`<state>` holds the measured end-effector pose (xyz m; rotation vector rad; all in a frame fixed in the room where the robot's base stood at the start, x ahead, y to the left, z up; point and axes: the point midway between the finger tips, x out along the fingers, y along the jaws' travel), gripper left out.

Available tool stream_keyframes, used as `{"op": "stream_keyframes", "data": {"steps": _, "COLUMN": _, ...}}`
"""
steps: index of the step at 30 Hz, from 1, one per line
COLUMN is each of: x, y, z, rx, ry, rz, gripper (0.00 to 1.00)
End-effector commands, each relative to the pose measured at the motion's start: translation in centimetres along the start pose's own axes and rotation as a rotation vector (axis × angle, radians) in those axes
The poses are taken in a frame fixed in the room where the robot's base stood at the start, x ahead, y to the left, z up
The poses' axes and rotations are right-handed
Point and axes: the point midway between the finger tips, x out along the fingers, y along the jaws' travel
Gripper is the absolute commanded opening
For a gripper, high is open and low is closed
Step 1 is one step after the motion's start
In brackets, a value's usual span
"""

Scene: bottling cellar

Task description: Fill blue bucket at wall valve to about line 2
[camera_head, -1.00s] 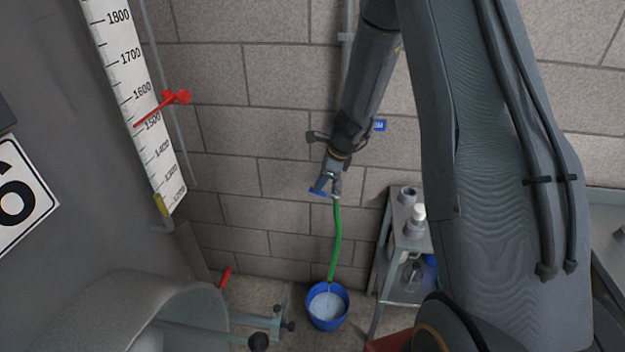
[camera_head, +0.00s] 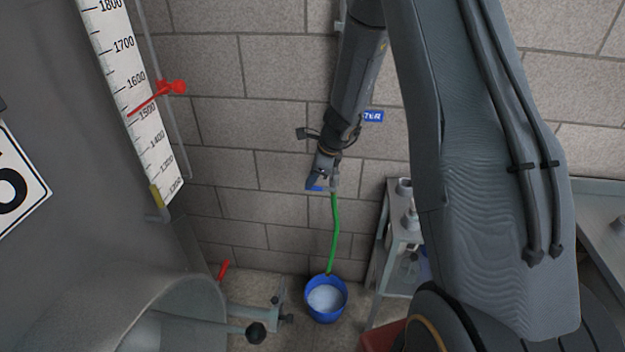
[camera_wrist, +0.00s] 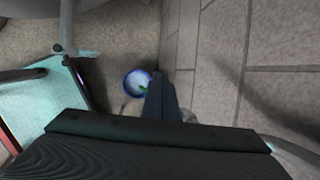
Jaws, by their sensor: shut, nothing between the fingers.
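The blue bucket (camera_head: 326,316) stands upright on the floor by the wall, with pale liquid (camera_head: 325,297) inside. Its line marks cannot be made out. A green hose (camera_head: 335,230) hangs from the wall valve (camera_head: 336,182) down to the bucket. The valve's blue handle (camera_head: 314,188) shows just below my gripper (camera_head: 321,174). My gripper is shut and empty, close to the handle; whether it touches cannot be told. In the wrist view the bucket (camera_wrist: 127,84) and the green hose end (camera_wrist: 143,89) lie beyond my dark fingers (camera_wrist: 166,98).
A metal shelf trolley (camera_head: 392,240) with bottles stands right of the bucket. A large grey tank (camera_head: 90,230) with a scale (camera_head: 140,105) and red pointer (camera_head: 160,95) fills the left. A red object (camera_head: 223,270) is near the floor. A blue sign (camera_head: 373,116) is on the wall.

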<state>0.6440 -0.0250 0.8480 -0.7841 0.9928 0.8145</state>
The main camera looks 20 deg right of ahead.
Motion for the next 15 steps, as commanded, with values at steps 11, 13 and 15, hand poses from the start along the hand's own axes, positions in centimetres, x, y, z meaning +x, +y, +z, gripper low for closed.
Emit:
{"op": "stream_keyframes", "data": {"steps": 11, "x": -0.1, "y": 0.3, "z": 0.1, "rx": 0.000, "ry": 0.001, "rz": 0.007, "gripper": 0.00}}
{"op": "stream_keyframes", "data": {"steps": 13, "x": -0.6, "y": 0.3, "z": 0.2, "rx": 0.000, "ry": 0.001, "rz": 0.006, "gripper": 0.00}}
{"op": "stream_keyframes", "data": {"steps": 15, "x": -1.3, "y": 0.2, "z": 0.5, "rx": 0.000, "ry": 0.000, "rz": 0.005, "gripper": 0.00}}
